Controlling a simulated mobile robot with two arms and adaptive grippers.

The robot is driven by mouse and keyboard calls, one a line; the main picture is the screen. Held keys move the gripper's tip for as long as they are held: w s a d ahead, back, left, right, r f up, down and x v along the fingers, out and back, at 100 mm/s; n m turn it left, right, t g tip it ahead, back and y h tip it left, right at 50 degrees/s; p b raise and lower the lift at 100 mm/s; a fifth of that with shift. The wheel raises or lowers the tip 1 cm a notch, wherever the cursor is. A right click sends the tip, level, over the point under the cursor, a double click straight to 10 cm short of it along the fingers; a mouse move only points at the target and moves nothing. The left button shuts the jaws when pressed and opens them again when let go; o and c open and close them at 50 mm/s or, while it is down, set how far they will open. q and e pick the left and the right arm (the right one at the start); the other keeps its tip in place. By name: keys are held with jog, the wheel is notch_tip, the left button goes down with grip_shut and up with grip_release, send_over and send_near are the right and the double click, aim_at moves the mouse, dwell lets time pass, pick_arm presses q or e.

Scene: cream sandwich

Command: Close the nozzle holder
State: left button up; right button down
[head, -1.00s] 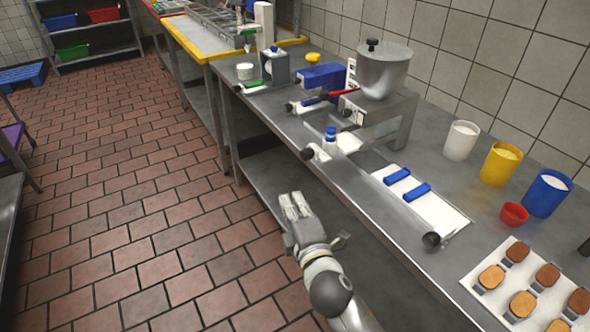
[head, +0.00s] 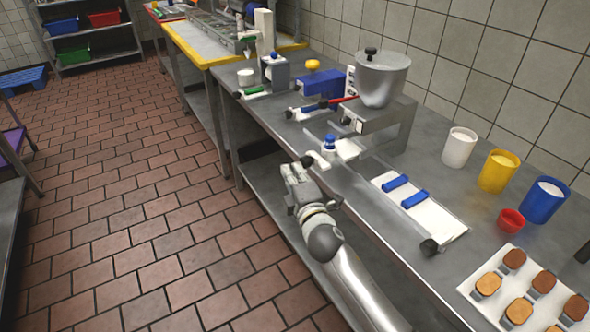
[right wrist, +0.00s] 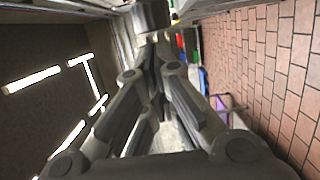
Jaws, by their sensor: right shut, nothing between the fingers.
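A steel pot-shaped hopper (head: 383,78) with a black lid knob stands on a grey stand at the back of the steel counter. In front of it, a small white nozzle-like part with a blue cap (head: 329,142) stands near the counter's front edge. I cannot tell for certain which part is the nozzle holder, or its state. My right gripper (head: 297,172) is just in front of the counter edge, close to a black knob (head: 308,160); contact is unclear. In the right wrist view its fingers (right wrist: 154,52) are together and empty. My left gripper is not in view.
A clear-sided guide with a black knob (head: 429,247) and a white board (head: 432,218) with two blue handles lie right of my gripper. White (head: 459,148), yellow (head: 498,172) and blue (head: 544,200) cups stand along the wall. The floor left of the counter is clear.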

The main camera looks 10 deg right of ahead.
aim_at(333, 156)
jog(key=shift+w+d, duration=0.1)
jog(key=shift+d, duration=0.05)
jog(key=w+d, duration=0.1)
jog(key=d, duration=0.2)
jog(key=w+d+p, duration=0.1)
jog(key=d, duration=0.3)
jog(key=w+d, duration=0.2)
jog(key=d, duration=0.2)
jog(key=shift+p, duration=0.3)
jog(key=shift+d, duration=0.1)
jog(key=shift+r, duration=0.1)
